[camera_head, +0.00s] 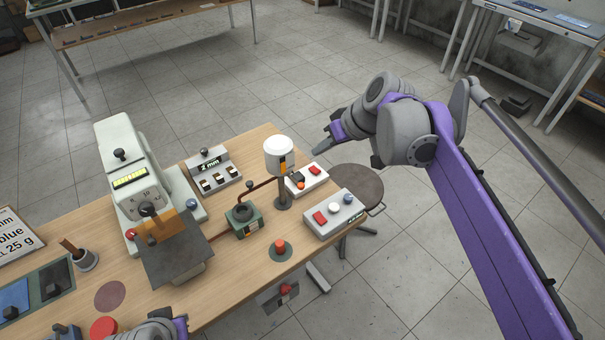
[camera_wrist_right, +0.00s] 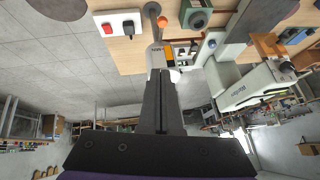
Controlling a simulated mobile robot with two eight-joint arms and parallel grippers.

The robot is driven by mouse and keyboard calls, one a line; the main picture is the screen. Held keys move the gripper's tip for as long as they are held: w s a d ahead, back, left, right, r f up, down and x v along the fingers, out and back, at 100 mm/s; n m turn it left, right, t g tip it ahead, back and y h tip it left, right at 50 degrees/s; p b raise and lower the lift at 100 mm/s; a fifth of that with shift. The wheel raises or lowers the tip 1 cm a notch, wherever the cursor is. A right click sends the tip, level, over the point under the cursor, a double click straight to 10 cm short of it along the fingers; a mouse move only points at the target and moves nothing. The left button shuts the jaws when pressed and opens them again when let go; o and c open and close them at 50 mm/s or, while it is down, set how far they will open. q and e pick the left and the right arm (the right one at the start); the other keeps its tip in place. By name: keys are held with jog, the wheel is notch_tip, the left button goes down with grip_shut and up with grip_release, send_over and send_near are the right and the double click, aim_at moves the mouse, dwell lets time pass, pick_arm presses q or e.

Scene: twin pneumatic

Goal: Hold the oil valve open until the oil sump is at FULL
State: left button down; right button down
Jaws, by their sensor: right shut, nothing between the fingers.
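A white cylindrical tank (camera_head: 279,155) with a black and orange label stands on a post on the wooden table; I take it for the oil supply. I cannot read any FULL mark. My right gripper (camera_head: 324,147) is shut and empty, in the air to the right of the tank. In the right wrist view its fingers (camera_wrist_right: 162,80) partly cover the tank (camera_wrist_right: 174,76). My left gripper is mostly cut off at the bottom edge.
A white press (camera_head: 128,170) stands left of the green box. An orange-red knob (camera_head: 280,246) sits near the table's front edge. A round stool (camera_head: 356,186) stands beyond the table's right edge.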

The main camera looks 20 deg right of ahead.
send_over(304, 186)
jog(key=w, duration=0.3)
notch_tip(304, 186, down, 9)
jog(key=shift+s+a+f, duration=0.1)
jog(key=shift+s+f, duration=0.3)
jog(key=shift+f, duration=0.4)
jog(key=shift+s+a+f, duration=0.1)
jog(key=shift+s+f, duration=0.3)
jog(key=shift+f, duration=0.35)
jog(key=shift+d+b, duration=0.1)
jog(key=shift+b, duration=0.25)
jog(key=shift+s+d+f+t+y+b, duration=0.1)
jog(key=shift+s+f+t+y+b, duration=0.25)
jog(key=shift+f+t, duration=0.35)
jog(key=shift+s+d+f+t+y+b, duration=0.1)
jog(key=shift+s+f+t+y+b, duration=0.15)
jog(key=shift+t, duration=0.35)
jog(key=shift+s+d+f+t+y+b, duration=0.15)
jog(key=shift+f+t+b, duration=0.2)
jog(key=shift+t, duration=0.25)
jog(key=shift+w+a+r, duration=0.1)
jog(key=shift+a, duration=0.05)
dwell(3.1)
